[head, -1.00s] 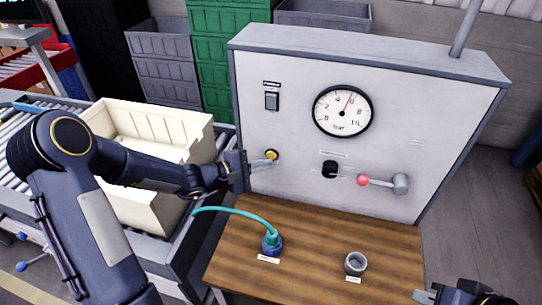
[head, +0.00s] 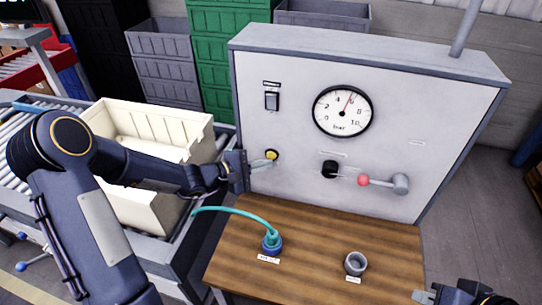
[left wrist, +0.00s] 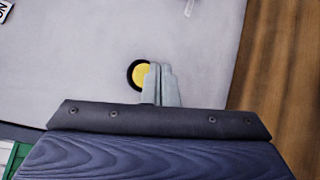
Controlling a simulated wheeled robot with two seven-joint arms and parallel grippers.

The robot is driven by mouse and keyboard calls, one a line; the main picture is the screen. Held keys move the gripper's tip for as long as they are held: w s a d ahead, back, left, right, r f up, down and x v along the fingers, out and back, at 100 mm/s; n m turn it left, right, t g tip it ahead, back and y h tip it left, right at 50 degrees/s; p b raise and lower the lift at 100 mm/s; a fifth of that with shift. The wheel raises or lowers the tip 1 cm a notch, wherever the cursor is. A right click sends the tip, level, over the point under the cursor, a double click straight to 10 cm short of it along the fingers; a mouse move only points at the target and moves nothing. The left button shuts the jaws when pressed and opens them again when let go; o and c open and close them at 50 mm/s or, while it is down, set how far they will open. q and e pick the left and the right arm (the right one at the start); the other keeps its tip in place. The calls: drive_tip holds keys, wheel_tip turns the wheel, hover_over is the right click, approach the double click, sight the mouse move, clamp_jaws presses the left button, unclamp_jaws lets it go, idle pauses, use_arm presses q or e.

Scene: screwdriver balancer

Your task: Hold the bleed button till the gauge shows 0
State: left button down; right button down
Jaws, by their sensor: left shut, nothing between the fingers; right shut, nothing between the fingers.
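The yellow bleed button (head: 271,154) sits in a black ring on the left of the grey panel (head: 300,190). It also shows in the left wrist view (left wrist: 139,74), partly covered on its right by my fingertips. My left gripper (head: 270,160) is shut and empty, its tips at the button's lower edge in the head view. I cannot tell whether they touch or press it. The round bar gauge (head: 342,111) has its needle near 6. My right gripper (head: 424,297) is shut and empty at the bottom right, mostly out of frame.
A dark switch (head: 272,101), a black knob (head: 329,169) and a red-tipped lever (head: 380,183) are on the panel. A teal hose with a blue fitting (head: 271,243) and a grey ring (head: 355,263) stand on the wooden table (head: 315,265). A cream crate (head: 150,205) is at the left.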

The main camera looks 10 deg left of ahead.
idle(0.4)
use_arm(q)
drive_tip(key=shift+w+b, duration=0.35)
drive_tip(key=shift+w, duration=0.05)
drive_tip(key=shift+w, duration=0.45)
idle(1.9)
drive_tip(key=shift+s+b, duration=0.15)
drive_tip(key=shift+b, duration=0.25)
idle(0.6)
drive_tip(key=shift+s+f, duration=0.1)
drive_tip(key=shift+s, duration=0.1)
drive_tip(key=shift+s+b, duration=0.45)
drive_tip(key=shift+s, duration=0.05)
